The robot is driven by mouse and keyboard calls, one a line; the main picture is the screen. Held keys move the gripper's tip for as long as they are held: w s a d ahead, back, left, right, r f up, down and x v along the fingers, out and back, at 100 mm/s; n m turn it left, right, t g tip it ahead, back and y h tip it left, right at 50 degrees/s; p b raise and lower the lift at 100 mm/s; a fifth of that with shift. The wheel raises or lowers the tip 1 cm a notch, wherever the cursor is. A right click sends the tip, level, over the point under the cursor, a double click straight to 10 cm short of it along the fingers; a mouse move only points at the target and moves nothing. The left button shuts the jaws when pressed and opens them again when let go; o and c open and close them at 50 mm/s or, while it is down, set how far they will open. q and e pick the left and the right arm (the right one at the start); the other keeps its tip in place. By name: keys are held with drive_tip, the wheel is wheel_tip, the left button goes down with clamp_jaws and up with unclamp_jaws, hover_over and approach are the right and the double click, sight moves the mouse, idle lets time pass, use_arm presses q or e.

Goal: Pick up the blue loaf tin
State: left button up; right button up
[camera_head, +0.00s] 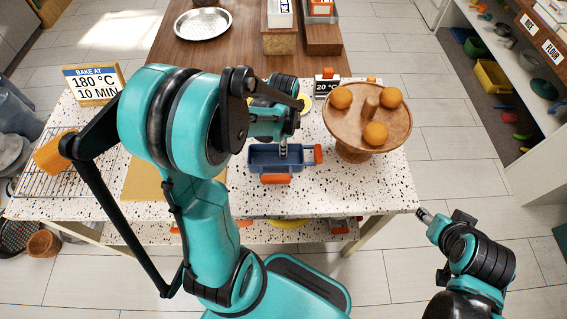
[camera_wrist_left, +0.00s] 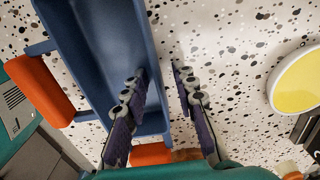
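The blue loaf tin (camera_head: 262,161) stands on the speckled table (camera_head: 330,195) in the head view, with orange grips at its front and right. In the left wrist view the tin (camera_wrist_left: 105,40) fills the left half. My left gripper (camera_head: 284,150) is over the tin. In the left wrist view its fingers (camera_wrist_left: 160,82) are apart, one over the tin's inside and one outside, with a tin wall between them. A gap shows beside the outer finger. My right gripper (camera_head: 426,214) is off the table's front right corner, small and side-on; its opening is unclear.
A round wooden stand (camera_head: 345,118) with orange balls is right of the tin. A yellow round thing (camera_wrist_left: 298,82) lies nearby. A tan board (camera_head: 140,182) and a wire rack (camera_head: 60,180) are at left. Speckled tabletop is clear just in front.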

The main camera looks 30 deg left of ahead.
use_arm(q)
clamp_jaws()
drive_tip(key=shift+r, duration=0.2)
